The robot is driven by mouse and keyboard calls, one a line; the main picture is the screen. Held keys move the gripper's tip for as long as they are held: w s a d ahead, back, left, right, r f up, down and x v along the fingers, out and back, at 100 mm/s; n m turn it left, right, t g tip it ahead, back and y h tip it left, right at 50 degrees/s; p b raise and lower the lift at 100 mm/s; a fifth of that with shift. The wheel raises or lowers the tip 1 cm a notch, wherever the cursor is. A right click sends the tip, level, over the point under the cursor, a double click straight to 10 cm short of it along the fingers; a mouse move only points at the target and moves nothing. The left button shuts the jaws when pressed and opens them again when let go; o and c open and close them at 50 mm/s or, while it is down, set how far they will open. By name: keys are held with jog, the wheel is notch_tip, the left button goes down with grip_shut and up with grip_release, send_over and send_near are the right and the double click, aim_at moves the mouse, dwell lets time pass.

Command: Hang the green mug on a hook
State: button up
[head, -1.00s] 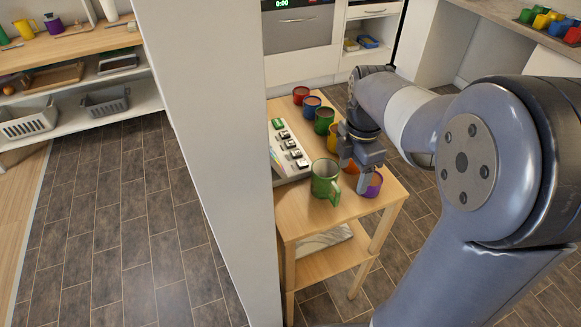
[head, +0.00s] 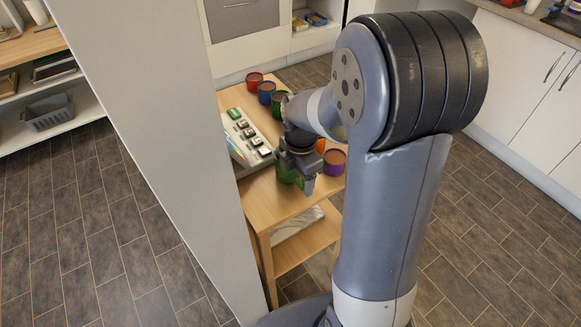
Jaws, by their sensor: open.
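A green mug (head: 288,174) stands near the front of the small wooden table, mostly hidden by my gripper (head: 294,182). My gripper points down over this mug with its jaws apart. I cannot tell whether the fingers touch it. A second green mug (head: 279,104) stands farther back in a row of mugs, partly hidden by my arm. A pale unit (head: 250,140) on the table's left side bears several dark, hook-like or knob-like pieces and a green one; I cannot tell clearly whether they are hooks.
A white wall (head: 150,130) rises close on the left. Open tiled floor lies to the right.

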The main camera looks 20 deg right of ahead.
jog(key=shift+f, duration=0.4)
jog(key=shift+c, duration=0.2)
jog(key=shift+r, duration=0.1)
grip_shut()
